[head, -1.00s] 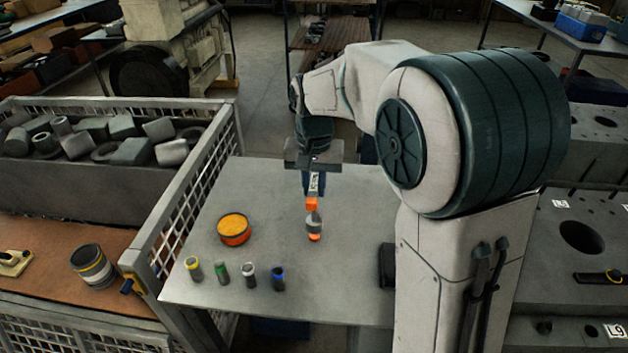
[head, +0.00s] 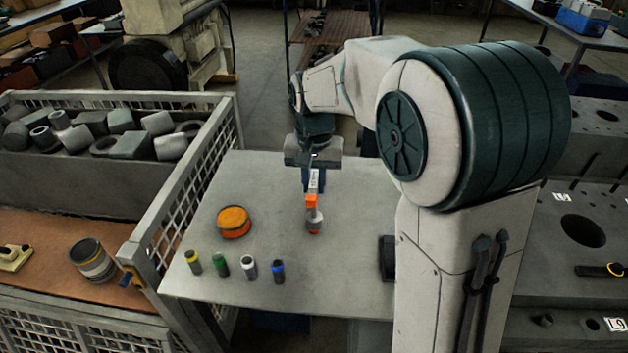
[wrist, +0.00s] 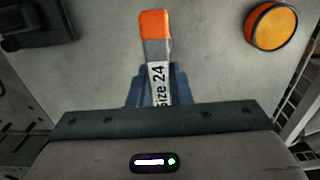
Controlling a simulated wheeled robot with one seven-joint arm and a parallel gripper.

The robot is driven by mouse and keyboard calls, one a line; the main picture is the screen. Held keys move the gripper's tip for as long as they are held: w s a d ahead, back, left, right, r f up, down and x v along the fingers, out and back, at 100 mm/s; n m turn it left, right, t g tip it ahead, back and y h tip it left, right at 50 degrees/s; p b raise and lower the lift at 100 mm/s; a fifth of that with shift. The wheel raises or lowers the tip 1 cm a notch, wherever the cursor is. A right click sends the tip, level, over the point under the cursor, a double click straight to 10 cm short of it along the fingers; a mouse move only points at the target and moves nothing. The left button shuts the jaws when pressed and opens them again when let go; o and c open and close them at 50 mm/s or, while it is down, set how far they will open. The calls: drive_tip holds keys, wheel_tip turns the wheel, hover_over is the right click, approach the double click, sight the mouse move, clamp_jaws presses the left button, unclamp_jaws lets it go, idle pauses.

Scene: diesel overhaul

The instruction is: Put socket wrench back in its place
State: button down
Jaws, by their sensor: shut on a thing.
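The socket wrench (head: 312,201) has an orange end piece, a grey section and a white label. In the wrist view the wrench (wrist: 155,55) points away from me, its label reading "Size 24". My gripper (head: 313,180) is over the grey table and shut on the wrench; its blue fingers (wrist: 157,92) sit on both sides of the labelled part. The wrench's far end appears over the tabletop; I cannot tell whether it touches. No marked place for the wrench is clearly identifiable.
An orange round tin (head: 233,222) stands left of the wrench on the table (head: 350,290). Several colour-topped cylinders, including a blue one (head: 278,271), line the front. A black box (head: 387,258) is at right. A mesh crate (head: 205,165) borders the left; a holed grey bench (head: 560,265) lies right.

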drive_tip(key=shift+f+b, duration=0.8)
drive_tip(key=shift+f, duration=0.4)
drive_tip(key=c, duration=0.7)
unclamp_jaws()
drive_tip(key=shift+r, duration=0.2)
wheel_tip(320, 180, up, 9)
drive_tip(key=p, duration=0.7)
drive_tip(key=shift+f, duration=0.1)
